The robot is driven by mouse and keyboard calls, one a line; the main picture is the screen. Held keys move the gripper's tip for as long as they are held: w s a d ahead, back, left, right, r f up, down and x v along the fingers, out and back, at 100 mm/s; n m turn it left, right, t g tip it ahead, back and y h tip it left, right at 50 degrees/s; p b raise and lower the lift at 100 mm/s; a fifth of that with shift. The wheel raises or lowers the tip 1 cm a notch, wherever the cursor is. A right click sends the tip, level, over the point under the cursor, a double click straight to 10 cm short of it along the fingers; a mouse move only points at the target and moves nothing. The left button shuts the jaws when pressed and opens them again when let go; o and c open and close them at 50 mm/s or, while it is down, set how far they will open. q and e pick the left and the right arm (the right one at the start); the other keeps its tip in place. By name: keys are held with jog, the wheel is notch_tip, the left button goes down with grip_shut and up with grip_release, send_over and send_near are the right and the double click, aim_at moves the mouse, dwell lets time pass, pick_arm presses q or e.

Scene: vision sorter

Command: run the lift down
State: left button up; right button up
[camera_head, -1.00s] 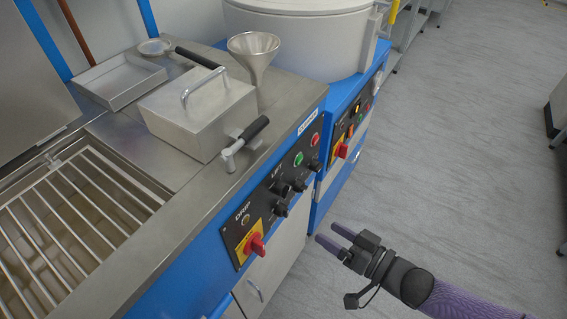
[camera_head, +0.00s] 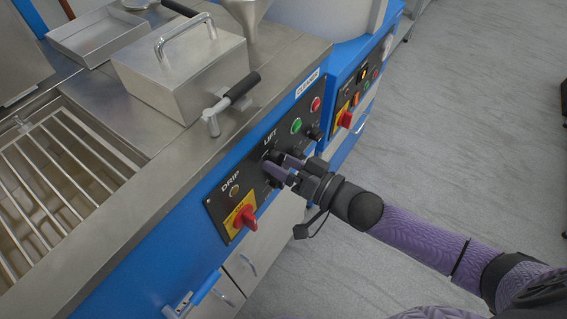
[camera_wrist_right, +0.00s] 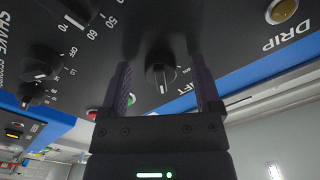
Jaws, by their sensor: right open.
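The black LIFT knob (camera_wrist_right: 160,72) is on a dark control panel (camera_head: 262,198). It has a white pointer line and shows between my right fingers in the right wrist view. My right gripper (camera_head: 272,169) is open at this knob in the head view, and its fingers partly hide the knob. In the right wrist view my right gripper (camera_wrist_right: 160,84) has one finger on each side of the knob, with gaps visible. I cannot tell if the fingers touch it. The LIFT label (camera_head: 270,136) is above the knob in the head view. My left gripper is not in view.
A red rotary switch (camera_head: 244,217) sits below the DRIP lamp (camera_head: 235,191). A green button (camera_head: 296,125) and a red button (camera_head: 315,104) sit further along the panel. A lever with a black grip (camera_head: 244,86) stands on the steel top. Floor at right is clear.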

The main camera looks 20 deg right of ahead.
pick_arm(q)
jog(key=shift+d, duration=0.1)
pick_arm(e)
jog(key=shift+c, duration=0.3)
jog(key=c, duration=0.9)
grip_shut()
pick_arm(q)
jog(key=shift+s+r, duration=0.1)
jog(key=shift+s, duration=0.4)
